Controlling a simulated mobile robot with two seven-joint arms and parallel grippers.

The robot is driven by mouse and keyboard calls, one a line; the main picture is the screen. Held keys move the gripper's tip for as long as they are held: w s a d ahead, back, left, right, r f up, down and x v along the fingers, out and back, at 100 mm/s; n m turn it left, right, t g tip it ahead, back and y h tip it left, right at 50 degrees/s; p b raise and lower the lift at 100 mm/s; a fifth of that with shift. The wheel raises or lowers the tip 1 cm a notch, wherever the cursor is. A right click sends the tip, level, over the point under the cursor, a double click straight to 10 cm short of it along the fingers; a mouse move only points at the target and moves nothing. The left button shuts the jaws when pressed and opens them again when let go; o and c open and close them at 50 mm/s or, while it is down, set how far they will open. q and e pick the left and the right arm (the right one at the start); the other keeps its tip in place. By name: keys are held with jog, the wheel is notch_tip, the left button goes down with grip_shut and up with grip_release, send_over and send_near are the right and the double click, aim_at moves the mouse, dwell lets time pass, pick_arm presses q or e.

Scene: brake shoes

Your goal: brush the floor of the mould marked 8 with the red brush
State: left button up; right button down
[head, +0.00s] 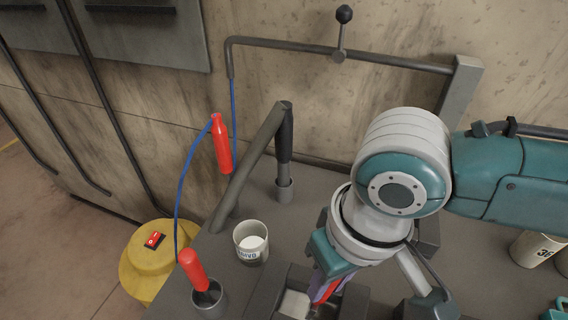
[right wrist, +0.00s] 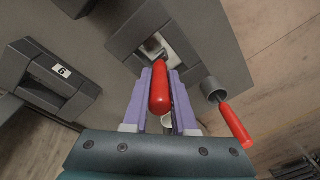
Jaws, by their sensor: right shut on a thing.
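My right gripper (head: 328,288) is shut on the red brush (right wrist: 159,90). Its purple fingers (right wrist: 178,100) close on both sides of the red handle in the right wrist view. The brush points into a dark grey mould (right wrist: 128,38) with a pale floor (right wrist: 178,48); this mould also shows in the head view (head: 358,302), partly under the gripper. The bristles are hidden, so I cannot tell whether they touch the floor. No number is readable on this mould. My left gripper is not in view.
Another mould, marked 6 (right wrist: 62,71), stands to the left in the wrist view. A second red handle (head: 193,268) stands in a grey holder (head: 208,299). A pale cup (head: 250,252), a dark-handled tool (head: 284,140) and a hanging red tool (head: 221,145) are nearby.

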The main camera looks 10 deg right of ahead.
jog(key=shift+s+d, duration=0.25)
jog(key=shift+d, duration=0.1)
jog(key=shift+s+d+p, duration=0.65)
jog(key=shift+d+p, duration=0.25)
jog(key=shift+p, duration=0.1)
notch_tip(320, 180, up, 9)
jog(key=p, duration=0.9)
jog(key=shift+f, duration=0.15)
